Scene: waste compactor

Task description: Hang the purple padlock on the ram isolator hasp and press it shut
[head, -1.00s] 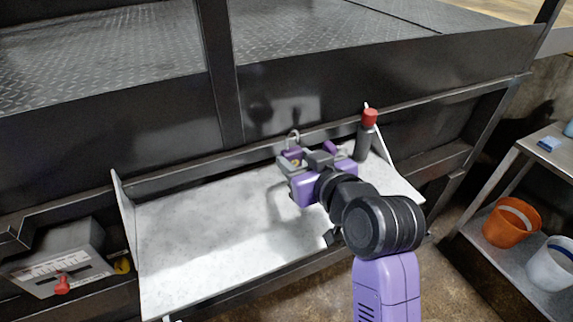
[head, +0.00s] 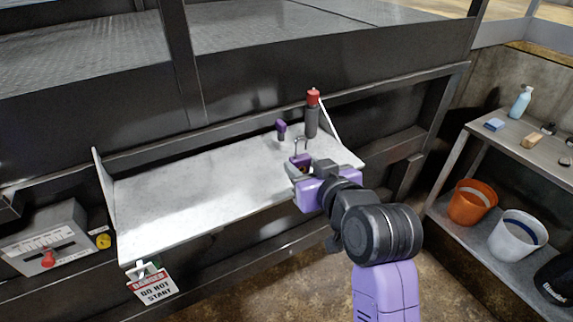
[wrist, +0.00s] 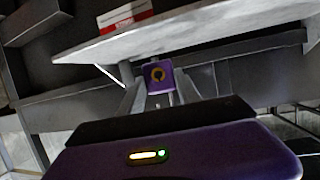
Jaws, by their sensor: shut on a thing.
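My gripper (head: 299,168) is shut on a purple padlock (head: 300,159), near the right end of the pale shelf. The padlock's shackle points up in the head view. In the wrist view, the padlock (wrist: 159,75) sits between the fingers, showing a face with a brass ring. A grey isolator box (head: 45,245) with a red handle (head: 48,260) is at the far left, well away from my gripper. A yellow round part (head: 103,241) is at its right side. I cannot make out the hasp clearly, nor whether the shackle is open.
The pale shelf (head: 190,190) holds a small purple-topped item (head: 281,128) and a black cylinder with a red top (head: 312,115). A "Danger, do not start" tag (head: 152,286) hangs at its front left. Right, a side table holds an orange bucket (head: 472,203) and white bucket (head: 517,236).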

